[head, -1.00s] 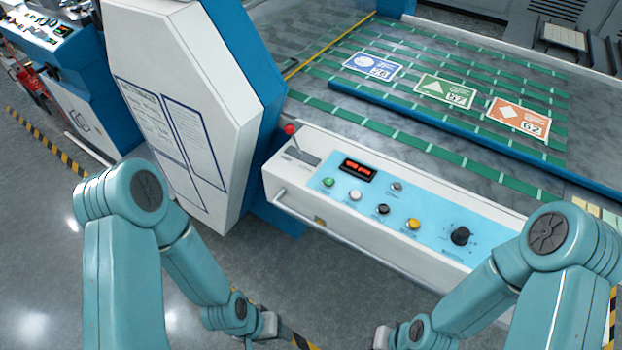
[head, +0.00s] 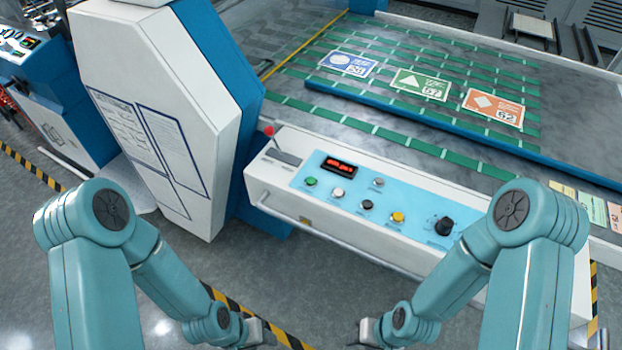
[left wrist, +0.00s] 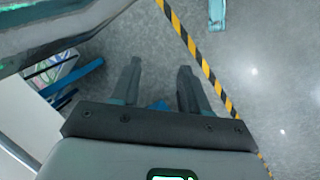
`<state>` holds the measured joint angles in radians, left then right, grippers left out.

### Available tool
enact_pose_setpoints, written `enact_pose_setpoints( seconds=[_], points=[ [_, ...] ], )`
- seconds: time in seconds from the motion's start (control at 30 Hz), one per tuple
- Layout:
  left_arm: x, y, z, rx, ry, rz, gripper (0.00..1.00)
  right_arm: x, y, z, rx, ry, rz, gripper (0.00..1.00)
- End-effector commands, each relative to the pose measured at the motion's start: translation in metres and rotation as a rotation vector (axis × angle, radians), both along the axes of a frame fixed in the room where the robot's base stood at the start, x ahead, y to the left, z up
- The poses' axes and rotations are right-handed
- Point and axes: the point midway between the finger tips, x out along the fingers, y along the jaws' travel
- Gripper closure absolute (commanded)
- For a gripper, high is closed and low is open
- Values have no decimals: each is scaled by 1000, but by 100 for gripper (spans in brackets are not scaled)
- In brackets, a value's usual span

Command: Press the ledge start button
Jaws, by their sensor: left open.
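The ledge (head: 400,250) is a long white panel with a light blue face in the middle of the head view. A green button (head: 311,181) sits at its left end, below a red-lit display (head: 339,165). White, black and yellow buttons and a black knob (head: 444,226) lie to its right. None has a label I can read. My left gripper (head: 262,333) is low in front of the ledge, well apart from the buttons. In the left wrist view its two fingers (left wrist: 160,85) are spread and empty above the floor. My right gripper (head: 368,331) is low too, its fingers partly hidden.
A tall white and blue cabinet (head: 150,80) stands left of the ledge. A red-knobbed lever (head: 269,131) rises at the ledge's left end. A handrail (head: 330,236) runs along its front. Behind lies a belt bed with printed cards (head: 421,83). Floor before the ledge is clear.

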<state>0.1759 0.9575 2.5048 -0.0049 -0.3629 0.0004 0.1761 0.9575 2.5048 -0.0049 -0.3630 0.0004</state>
Motion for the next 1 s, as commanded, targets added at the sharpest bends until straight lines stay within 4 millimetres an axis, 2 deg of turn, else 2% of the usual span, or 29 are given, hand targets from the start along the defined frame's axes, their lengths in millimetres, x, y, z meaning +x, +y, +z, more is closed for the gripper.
enact_pose_setpoints(
  seconds=[0.03, 0.1, 0.13, 1.0],
  points=[
    [0, 0, 0, 0, 0, 0, 73, 0, 0, 0, 0, 0, 0, 57],
    [0, 0, 0, 0, 0, 0, 96, 0, 0, 0, 0, 0, 0, 57],
    [0, 0, 0, 0, 0, 0, 100, 0, 0, 0, 0, 0, 0, 57],
    [0, 0, 0, 0, 0, 0, 100, 0, 0, 0, 0, 0, 0, 57]
  ],
)
